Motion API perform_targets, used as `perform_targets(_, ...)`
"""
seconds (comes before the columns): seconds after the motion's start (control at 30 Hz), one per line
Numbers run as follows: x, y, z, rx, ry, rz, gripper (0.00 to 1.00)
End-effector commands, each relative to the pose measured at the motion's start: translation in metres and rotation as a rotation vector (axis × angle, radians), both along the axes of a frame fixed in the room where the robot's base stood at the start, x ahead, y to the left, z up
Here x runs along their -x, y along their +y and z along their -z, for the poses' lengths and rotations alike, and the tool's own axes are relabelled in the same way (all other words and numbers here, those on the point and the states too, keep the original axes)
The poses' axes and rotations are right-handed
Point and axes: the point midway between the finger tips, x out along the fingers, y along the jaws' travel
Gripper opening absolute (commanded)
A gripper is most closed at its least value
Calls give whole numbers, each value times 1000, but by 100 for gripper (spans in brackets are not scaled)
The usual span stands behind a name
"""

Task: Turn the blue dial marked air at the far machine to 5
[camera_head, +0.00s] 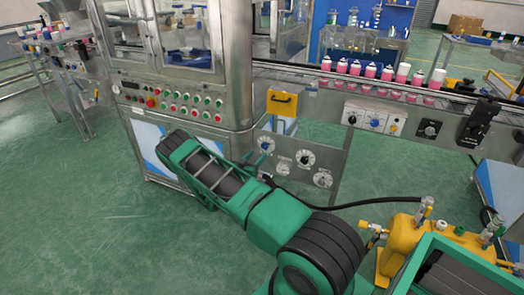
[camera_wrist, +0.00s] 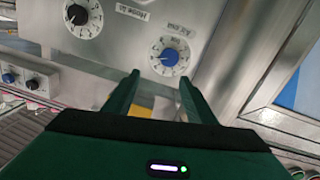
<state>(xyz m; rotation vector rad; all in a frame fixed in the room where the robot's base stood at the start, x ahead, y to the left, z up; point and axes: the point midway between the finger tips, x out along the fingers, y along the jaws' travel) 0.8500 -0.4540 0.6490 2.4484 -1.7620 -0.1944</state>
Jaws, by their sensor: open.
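The blue dial (camera_wrist: 169,57) sits on a white round scale on a metal panel in the wrist view. Its label is above it in the picture and looks upside down; the setting is too small to read. My gripper (camera_wrist: 158,84) is open, with its two green fingers reaching toward the panel. The dial appears in the gap just beyond the fingertips, with nothing between them; whether they touch the panel I cannot tell. In the head view the blue dial (camera_head: 266,146) is small, at the upper left of the lower panel. I cannot make out my gripper there.
A black dial (camera_wrist: 82,17) is at the wrist view's upper left, and a small blue knob (camera_wrist: 9,78) at the left edge. In the head view a conveyor (camera_head: 400,92) carries pink bottles behind the panel. A yellow tank (camera_head: 405,232) stands at lower right.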

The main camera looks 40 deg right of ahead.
Motion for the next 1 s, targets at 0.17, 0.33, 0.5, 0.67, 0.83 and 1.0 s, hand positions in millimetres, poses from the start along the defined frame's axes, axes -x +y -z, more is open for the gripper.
perform_targets(0.17, -5, 8, 22, 27, -11, -61, 51)
perform_targets(0.33, -10, 2, 25, 33, -16, -72, 51)
perform_targets(0.5, -18, -22, 24, 32, -17, -70, 51)
perform_targets(0.67, -30, -48, 24, 33, -17, -71, 51)
perform_targets(0.83, -40, -72, 24, 32, -16, -72, 51)
perform_targets(1.0, -46, -86, 24, 31, -15, -72, 51)
